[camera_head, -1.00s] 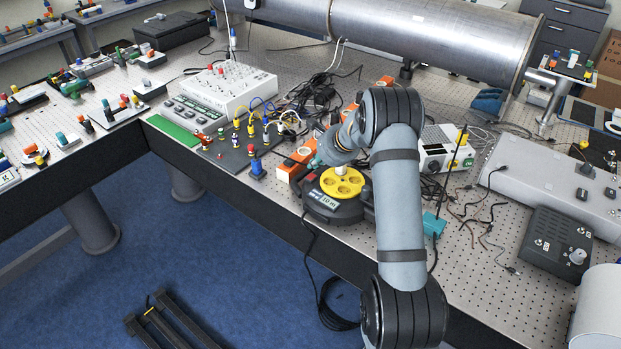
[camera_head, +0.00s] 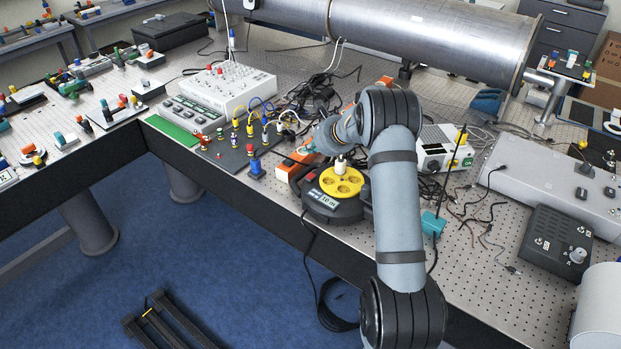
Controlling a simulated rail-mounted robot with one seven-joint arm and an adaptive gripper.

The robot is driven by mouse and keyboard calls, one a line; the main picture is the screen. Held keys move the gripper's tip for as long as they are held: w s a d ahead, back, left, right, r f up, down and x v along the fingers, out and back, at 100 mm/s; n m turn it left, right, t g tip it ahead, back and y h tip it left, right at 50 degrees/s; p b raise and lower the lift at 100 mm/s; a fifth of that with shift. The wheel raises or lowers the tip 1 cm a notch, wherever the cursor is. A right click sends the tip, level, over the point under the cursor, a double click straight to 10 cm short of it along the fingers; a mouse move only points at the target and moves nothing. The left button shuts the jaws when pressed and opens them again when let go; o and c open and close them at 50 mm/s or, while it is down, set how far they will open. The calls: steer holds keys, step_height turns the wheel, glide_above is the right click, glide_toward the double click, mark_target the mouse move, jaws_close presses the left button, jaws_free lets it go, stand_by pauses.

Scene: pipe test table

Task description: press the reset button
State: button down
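A black cable reel (camera_head: 345,211) with a yellow socket face (camera_head: 342,182) stands near the front edge of the table. A white plug (camera_head: 341,165) sits at the back of that face. A small red part (camera_head: 315,194) on the reel's left side looks like a button; I see no readable reset label. My gripper (camera_head: 307,148) is behind and left of the reel, close to an orange box (camera_head: 287,169). Only a small teal part of it shows beyond my wrist. I cannot tell whether its fingers are open, or whether it touches anything.
Plugs on a dark plate (camera_head: 232,158) and a white control unit (camera_head: 228,85) stand to the left. A white power box (camera_head: 437,150) and loose cables are right of my arm. A large metal pipe (camera_head: 420,38) spans the back. Perforated tabletop (camera_head: 490,285) is bare at front right.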

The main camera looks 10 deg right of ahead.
mark_target(311, 178)
step_height(311, 178, down, 8)
steer(key=b, duration=0.6)
steer(key=shift+b, duration=0.4)
stand_by(0.8)
steer(key=shift+f+b, duration=0.35)
steer(key=shift+b, duration=0.2)
steer(key=shift+f+b, duration=0.45)
stand_by(0.7)
steer(key=shift+r, duration=0.1)
steer(key=shift+r+p, duration=0.65)
steer(key=shift+r, duration=0.1)
step_height(311, 178, up, 5)
steer(key=p, duration=0.4)
steer(key=shift+r, duration=0.1)
